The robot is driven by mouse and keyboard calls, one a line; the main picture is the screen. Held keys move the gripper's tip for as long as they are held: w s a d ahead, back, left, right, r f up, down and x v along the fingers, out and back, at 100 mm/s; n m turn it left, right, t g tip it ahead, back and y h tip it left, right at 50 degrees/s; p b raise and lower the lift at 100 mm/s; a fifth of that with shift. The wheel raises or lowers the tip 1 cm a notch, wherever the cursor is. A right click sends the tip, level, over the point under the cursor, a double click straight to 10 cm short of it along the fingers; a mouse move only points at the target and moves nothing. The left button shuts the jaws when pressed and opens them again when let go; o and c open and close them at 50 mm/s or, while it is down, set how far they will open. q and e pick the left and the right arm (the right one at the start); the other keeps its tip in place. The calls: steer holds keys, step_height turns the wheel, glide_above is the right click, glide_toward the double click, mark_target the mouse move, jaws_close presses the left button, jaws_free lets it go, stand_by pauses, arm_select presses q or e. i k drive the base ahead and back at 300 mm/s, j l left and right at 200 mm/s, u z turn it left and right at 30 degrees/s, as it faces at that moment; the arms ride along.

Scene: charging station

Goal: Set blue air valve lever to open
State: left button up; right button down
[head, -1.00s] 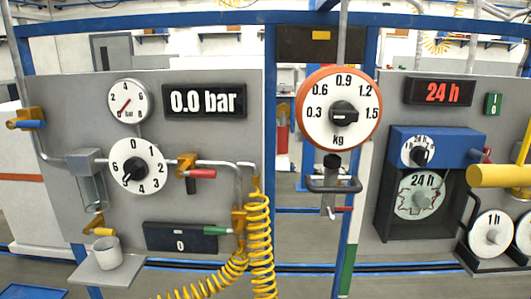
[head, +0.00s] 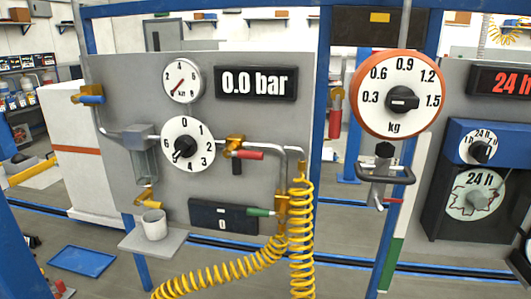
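The blue air valve lever (head: 91,99) is at the far left of the panel in the head view. It sits on a yellow valve body (head: 86,90) on a grey pipe and lies roughly horizontal, across the pipe. The display (head: 252,83) on the panel reads 0.0 bar. A small round pressure gauge (head: 182,80) with a red needle is left of the display. Neither of my grippers is in view, and nothing touches the lever.
A cup (head: 154,224) stands on a small shelf. Yellow coiled hoses (head: 301,240) hang in front. A blue tray (head: 82,262) lies on the floor.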

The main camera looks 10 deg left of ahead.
mark_target(84, 97)
steer(key=u, duration=1.35)
